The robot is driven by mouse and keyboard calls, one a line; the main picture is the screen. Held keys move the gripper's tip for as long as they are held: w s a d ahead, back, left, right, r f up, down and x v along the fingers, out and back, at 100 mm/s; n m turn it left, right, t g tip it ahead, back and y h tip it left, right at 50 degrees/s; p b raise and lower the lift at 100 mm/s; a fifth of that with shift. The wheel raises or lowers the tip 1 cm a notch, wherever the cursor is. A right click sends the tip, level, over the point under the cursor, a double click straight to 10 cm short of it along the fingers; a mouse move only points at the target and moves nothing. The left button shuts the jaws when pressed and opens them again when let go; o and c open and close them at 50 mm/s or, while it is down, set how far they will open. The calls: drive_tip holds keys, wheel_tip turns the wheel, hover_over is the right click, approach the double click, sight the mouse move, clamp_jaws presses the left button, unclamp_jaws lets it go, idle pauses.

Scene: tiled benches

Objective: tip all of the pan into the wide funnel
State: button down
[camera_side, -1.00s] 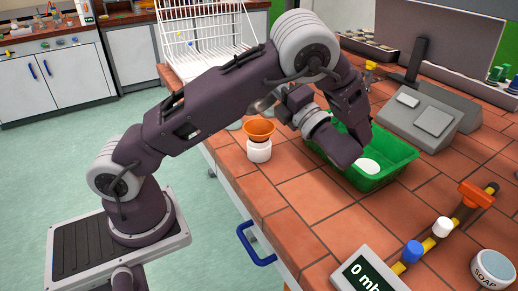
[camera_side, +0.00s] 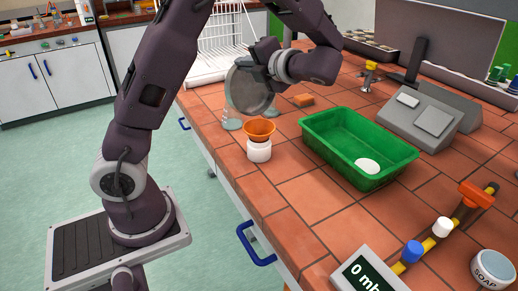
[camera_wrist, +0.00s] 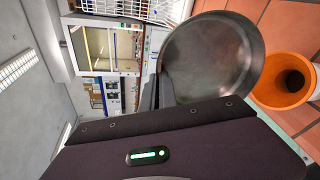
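The round grey metal pan (camera_side: 250,90) is held up on edge, steeply tilted, behind and slightly above the orange funnel (camera_side: 259,129). My gripper (camera_side: 264,60) is shut on it at its upper right side in the side view. In the wrist view the pan (camera_wrist: 212,58) shows a bare, shiny round face, and I see no contents on it. The funnel (camera_wrist: 284,84) is just right of the pan there, with a dark hole and nothing visible inside. The funnel sits upright in a white jar (camera_side: 259,152). The grasp itself is mostly hidden.
Glass flasks (camera_side: 231,118) stand close behind the funnel. A green tray (camera_side: 323,150) with a white round item (camera_side: 367,166) is to the right. A white wire rack (camera_side: 205,45) is at the back left. The front tiles (camera_side: 295,215) are clear.

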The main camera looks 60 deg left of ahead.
sight(229, 80)
drive_tip(key=a+h, duration=0.2)
drive_tip(key=a+f+h, duration=0.1)
drive_tip(key=shift+s+a, duration=0.3)
drive_tip(key=shift+s, duration=0.05)
drive_tip(key=a+f+t+h, duration=0.1)
drive_tip(key=a+f+h, duration=0.2)
drive_tip(key=a+h, duration=0.1)
drive_tip(key=s+d+m+t, duration=0.1)
drive_tip(key=d, duration=0.1)
drive_tip(key=s+d+r+m+t, duration=0.1)
drive_tip(key=d, duration=0.2)
drive_tip(key=s+d+m, duration=0.1)
drive_tip(key=d, duration=0.1)
drive_tip(key=shift+s+d+r+m+t, duration=0.3)
drive_tip(key=shift+d+r+m+t, duration=0.05)
drive_tip(key=shift+d+m+t, duration=0.05)
drive_tip(key=w+d+f+m+t+h, duration=0.2)
drive_tip(key=w+d+f+m, duration=0.2)
drive_tip(key=d, duration=0.4)
drive_tip(key=w+d+f+m+t+h, duration=0.2)
drive_tip(key=w+d+f+m, duration=0.3)
drive_tip(key=d, duration=0.4)
drive_tip(key=shift+w+d+m+t, duration=0.2)
drive_tip(key=shift+w+m+t, duration=0.5)
drive_tip(key=shift+w+t, duration=0.1)
